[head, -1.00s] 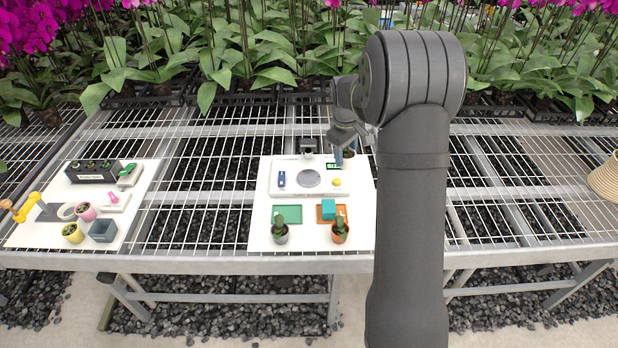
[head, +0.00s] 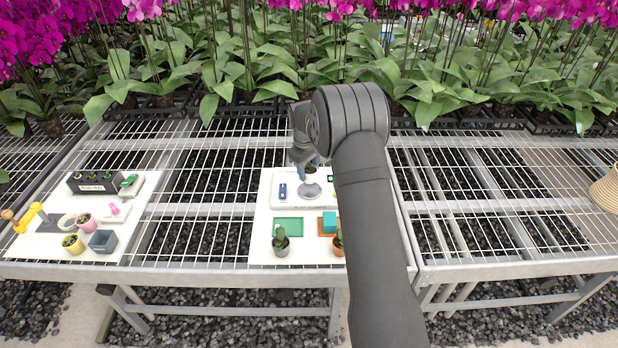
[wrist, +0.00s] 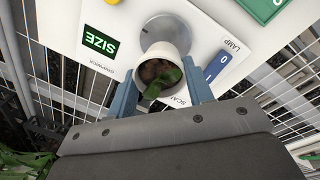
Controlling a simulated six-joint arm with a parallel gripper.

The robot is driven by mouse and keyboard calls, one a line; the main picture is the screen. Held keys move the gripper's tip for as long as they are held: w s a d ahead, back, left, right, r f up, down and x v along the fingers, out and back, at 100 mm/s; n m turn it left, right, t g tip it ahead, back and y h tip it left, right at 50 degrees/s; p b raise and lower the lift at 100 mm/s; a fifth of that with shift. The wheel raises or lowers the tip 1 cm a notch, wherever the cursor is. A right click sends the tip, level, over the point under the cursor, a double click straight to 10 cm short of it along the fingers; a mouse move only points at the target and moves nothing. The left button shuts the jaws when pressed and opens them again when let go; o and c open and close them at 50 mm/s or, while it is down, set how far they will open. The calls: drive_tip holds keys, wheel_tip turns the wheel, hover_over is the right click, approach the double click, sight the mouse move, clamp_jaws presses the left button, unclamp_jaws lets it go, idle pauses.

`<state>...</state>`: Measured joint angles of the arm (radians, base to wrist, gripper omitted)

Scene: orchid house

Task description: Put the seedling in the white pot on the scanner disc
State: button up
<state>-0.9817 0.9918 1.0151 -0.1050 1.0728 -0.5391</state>
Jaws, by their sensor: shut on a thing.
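The white pot (wrist: 176,49) with a green seedling (wrist: 160,80) in it is between the two fingers of my gripper (wrist: 163,92) in the wrist view. In the head view my gripper (head: 309,163) is over the back part of the scanner, largely hidden by my own wrist. The grey scanner disc (wrist: 162,26) shows just beyond the pot's rim, and the pot covers part of it. In the head view the disc (head: 311,191) lies just in front of my gripper. I cannot tell whether the pot touches the disc.
The white scanner has a blue switch (head: 282,190) and a SIZE display (wrist: 101,41). Several pots stand on the left board (head: 45,244).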

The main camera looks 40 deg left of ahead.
sight(308, 171)
drive_tip(key=shift+f, duration=1.85)
drive_tip(key=shift+f, duration=0.1)
drive_tip(key=o, duration=1)
drive_tip(key=r, duration=0.4)
drive_tip(key=s+r, duration=0.1)
drive_tip(key=r, duration=0.7)
drive_tip(key=shift+s+r, duration=0.1)
drive_tip(key=shift+s, duration=0.05)
